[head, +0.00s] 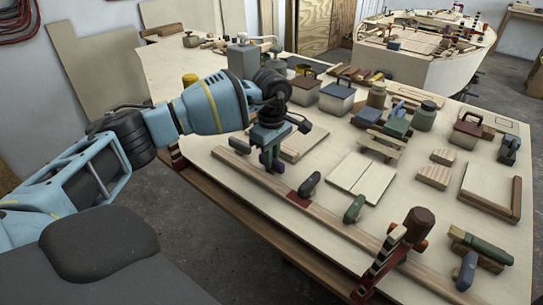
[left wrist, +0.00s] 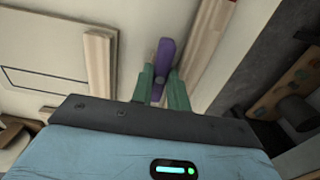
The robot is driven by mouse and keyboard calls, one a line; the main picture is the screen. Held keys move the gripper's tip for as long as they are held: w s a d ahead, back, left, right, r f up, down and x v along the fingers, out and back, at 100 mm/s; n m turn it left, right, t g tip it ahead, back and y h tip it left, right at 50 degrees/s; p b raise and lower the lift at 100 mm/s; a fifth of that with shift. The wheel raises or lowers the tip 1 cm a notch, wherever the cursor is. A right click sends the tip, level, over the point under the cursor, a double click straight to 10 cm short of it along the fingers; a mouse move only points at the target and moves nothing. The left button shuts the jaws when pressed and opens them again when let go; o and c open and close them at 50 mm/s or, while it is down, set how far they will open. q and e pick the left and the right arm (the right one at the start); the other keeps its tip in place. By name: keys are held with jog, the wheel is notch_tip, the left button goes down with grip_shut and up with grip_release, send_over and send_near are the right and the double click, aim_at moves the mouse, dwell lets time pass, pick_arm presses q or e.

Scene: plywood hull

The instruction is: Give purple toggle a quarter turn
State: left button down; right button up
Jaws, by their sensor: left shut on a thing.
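The purple toggle (left wrist: 164,62) is an elongated knob beside the wooden rail. In the left wrist view it stands between the two green fingers of my left gripper (left wrist: 163,88), which are shut on it. In the head view my left gripper (head: 271,152) points down over the near edge of the board, and the purple toggle (head: 267,160) shows at its fingertips, partly hidden by them. My right gripper is not in view.
Along the same wooden rail (head: 333,215) stand a dark blue-grey toggle (head: 310,184) on a red base and a green toggle (head: 354,208). A red-and-wood clamp (head: 394,256) rises at the front edge. Boxes, jars and blocks crowd the board behind.

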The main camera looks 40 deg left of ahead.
pick_arm(q)
jog(key=c, duration=1.4)
grip_release()
jog(key=shift+o, duration=0.2)
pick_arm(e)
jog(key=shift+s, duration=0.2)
pick_arm(q)
jog(key=shift+r, duration=0.15)
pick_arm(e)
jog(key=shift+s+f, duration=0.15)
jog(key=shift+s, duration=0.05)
pick_arm(q)
notch_tip(320, 180, up, 7)
jog(key=shift+f, duration=0.15)
jog(key=shift+r, duration=0.45)
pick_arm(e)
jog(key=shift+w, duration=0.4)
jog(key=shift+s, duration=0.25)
